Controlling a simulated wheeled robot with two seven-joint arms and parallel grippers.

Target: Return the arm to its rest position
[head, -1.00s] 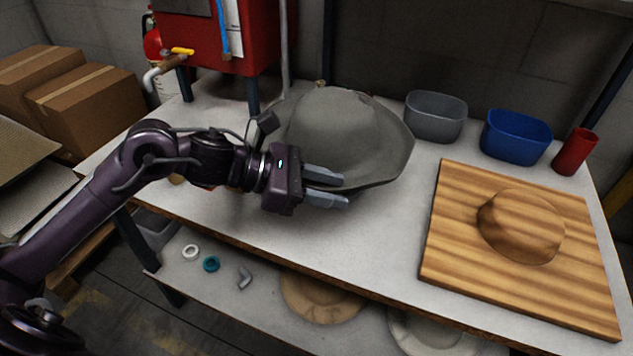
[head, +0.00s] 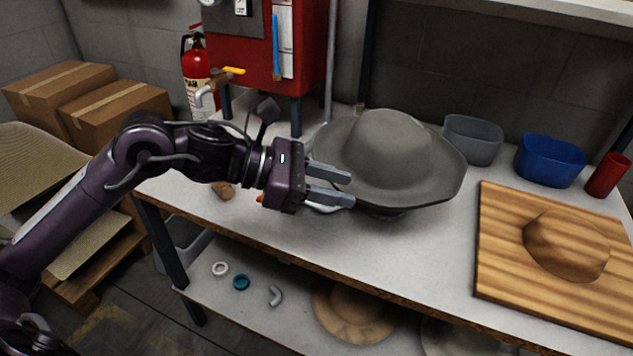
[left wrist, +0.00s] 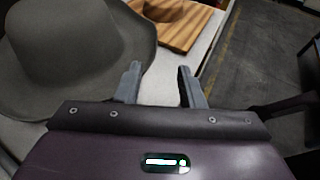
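My left arm reaches in from the left in the head view. My left gripper (head: 332,184) is open and empty, at the front left of a grey felt hat (head: 392,150), near its brim. The hat sits crown up on a dark support, mostly hidden beneath it, on the white workbench (head: 425,232). In the left wrist view the two fingers (left wrist: 157,85) stand apart with nothing between them, and the hat (left wrist: 65,50) lies to their left. My right gripper is not in view.
A wooden board with a crown-shaped block (head: 567,245) lies at right. Grey (head: 472,140) and blue (head: 549,162) bins and a red cup (head: 606,176) line the back. A red machine (head: 262,45) stands behind left. The lower shelf holds hats and small parts.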

